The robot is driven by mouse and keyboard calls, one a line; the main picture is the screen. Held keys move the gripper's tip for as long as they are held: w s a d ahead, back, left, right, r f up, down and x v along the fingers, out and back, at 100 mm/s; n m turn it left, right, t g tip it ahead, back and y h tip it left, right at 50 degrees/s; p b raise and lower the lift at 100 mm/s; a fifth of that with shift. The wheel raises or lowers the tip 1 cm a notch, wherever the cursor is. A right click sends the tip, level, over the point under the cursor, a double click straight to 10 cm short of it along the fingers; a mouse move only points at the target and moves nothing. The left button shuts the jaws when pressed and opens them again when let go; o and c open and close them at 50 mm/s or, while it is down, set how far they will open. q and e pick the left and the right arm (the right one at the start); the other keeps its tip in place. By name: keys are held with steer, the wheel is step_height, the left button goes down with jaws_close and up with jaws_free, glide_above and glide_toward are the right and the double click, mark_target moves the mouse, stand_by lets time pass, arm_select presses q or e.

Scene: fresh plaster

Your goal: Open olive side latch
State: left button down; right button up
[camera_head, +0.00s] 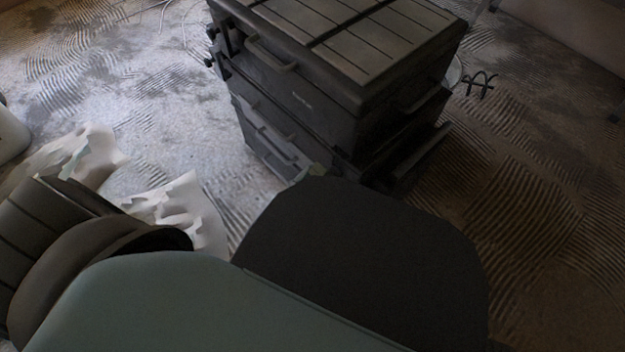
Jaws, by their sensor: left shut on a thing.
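A dark grey stacked toolbox (300,95) stands on the floor at the top centre, with a ribbed lid and front handles. A small olive patch, the olive side latch (315,169), shows low at its near corner. My left gripper (318,180) is at that corner, shut on the latch. Its fingers are almost wholly hidden behind my own dark wrist and teal arm link. How far the latch is turned cannot be seen. My right gripper is not in view.
Crumpled white sheets (185,210) lie on the floor at the left. A dark ribbed round object (50,235) is at the lower left. Thin cables (480,84) lie right of the toolbox. The combed plaster floor (540,190) is clear at the right.

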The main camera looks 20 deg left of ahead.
arm_select(q)
steer(key=c, duration=1.4)
jaws_free()
steer(key=shift+d, duration=0.1)
steer(key=shift+o, duration=0.2)
steer(key=shift+s+f, duration=0.1)
steer(key=shift+f, duration=0.05)
steer(key=s+a, duration=0.2)
steer(key=s, duration=0.4)
steer(key=s+a+f, duration=0.1)
steer(key=s+a, duration=0.2)
steer(key=s, duration=0.4)
steer(key=shift+a+f, duration=0.2)
steer(key=shift+f, duration=0.1)
